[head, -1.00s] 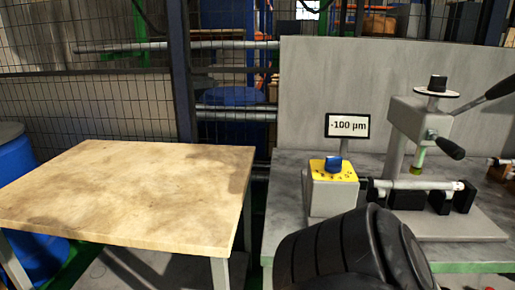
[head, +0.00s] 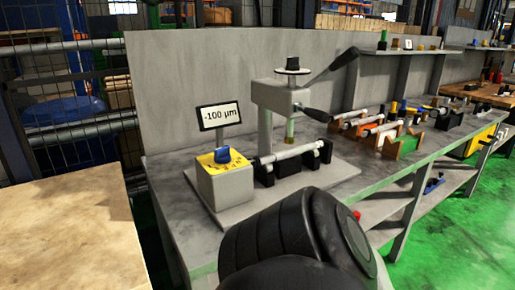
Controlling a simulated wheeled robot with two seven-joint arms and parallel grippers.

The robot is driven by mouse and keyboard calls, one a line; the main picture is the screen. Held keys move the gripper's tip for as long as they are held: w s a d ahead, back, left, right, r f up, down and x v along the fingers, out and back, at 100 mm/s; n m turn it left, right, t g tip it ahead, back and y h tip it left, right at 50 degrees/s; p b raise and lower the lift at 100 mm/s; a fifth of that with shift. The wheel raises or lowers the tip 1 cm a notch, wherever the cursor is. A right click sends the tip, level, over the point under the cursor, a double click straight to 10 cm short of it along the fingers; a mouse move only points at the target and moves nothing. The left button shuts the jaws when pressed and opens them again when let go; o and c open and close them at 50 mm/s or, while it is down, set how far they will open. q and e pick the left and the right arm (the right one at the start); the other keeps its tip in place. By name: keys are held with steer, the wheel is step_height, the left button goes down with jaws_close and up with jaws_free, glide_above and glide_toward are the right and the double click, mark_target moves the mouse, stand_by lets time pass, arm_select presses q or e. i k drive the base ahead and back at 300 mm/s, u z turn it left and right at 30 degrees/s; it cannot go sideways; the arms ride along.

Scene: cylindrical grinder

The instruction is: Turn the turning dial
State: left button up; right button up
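The turning dial (head: 222,154) is a blue knob on a yellow, marked top face of a grey box (head: 226,186). The box stands at the left of the grinder's base plate on the grey workbench. A small display (head: 220,115) behind it reads "-100 µm". The grinder (head: 282,105) has a grey column, a black knob with a white disc on top, and a dark lever. A light shaft (head: 290,157) lies across black supports below it. A black, rounded part of my arm fills the bottom centre, in front of the bench. Neither gripper's fingers show.
A wooden table (head: 75,235) stands at the lower left, with a gap before the workbench. A grey panel (head: 190,70) rises behind the grinder. More shafts on orange and black holders (head: 385,135) lie along the bench to the right. Green floor (head: 465,225) is open at the right.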

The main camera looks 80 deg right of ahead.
mark_target(222, 154)
steer(key=z, duration=2.6)
